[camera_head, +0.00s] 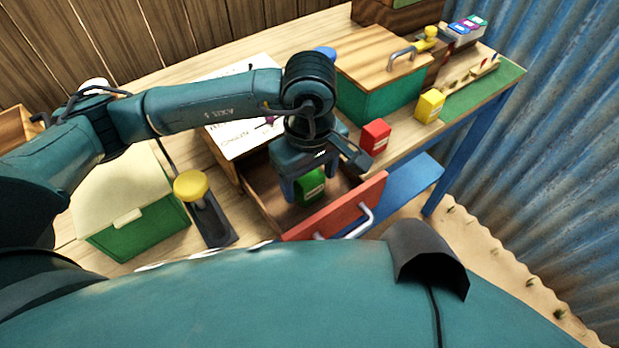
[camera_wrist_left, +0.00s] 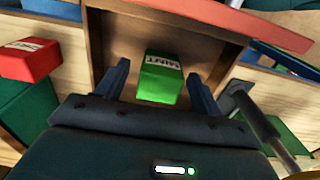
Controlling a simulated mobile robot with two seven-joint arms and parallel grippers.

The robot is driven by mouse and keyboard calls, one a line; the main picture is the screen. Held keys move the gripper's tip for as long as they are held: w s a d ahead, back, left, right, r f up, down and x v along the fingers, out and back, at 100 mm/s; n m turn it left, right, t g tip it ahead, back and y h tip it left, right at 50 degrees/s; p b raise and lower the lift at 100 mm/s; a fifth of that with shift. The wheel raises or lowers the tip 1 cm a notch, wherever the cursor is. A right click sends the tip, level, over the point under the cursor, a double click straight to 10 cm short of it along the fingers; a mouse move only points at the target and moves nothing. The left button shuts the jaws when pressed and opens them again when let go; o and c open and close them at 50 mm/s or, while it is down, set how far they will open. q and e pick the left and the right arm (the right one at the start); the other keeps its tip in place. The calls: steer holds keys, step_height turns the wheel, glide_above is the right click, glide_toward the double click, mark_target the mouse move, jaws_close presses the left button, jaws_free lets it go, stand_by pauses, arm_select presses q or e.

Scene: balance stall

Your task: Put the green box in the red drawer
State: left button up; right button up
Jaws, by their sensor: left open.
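The green box (camera_head: 311,187) is inside the open red drawer (camera_head: 345,211), on its wooden floor as far as I can tell. In the left wrist view, the green box (camera_wrist_left: 160,80) shows a pale label and lies between my fingers, with a gap on each side. The drawer's red front (camera_wrist_left: 230,18) spans the top of that view. My left gripper (camera_head: 304,188) is open, pointing down into the drawer, and hides part of the box in the head view. My right gripper is not in view.
A red box (camera_head: 376,137) and a yellow box (camera_head: 430,106) stand on the table right of the drawer. A green chest with a wooden lid (camera_head: 381,58) stands behind. A green case (camera_head: 128,215) and a yellow-knobbed lever (camera_head: 191,186) stand left of the drawer.

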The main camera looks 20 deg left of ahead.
mark_target(309, 177)
arm_select(q)
step_height(309, 177, up, 11)
steer(key=b, duration=0.1)
steer(key=shift+s+f, duration=0.1)
stand_by(0.6)
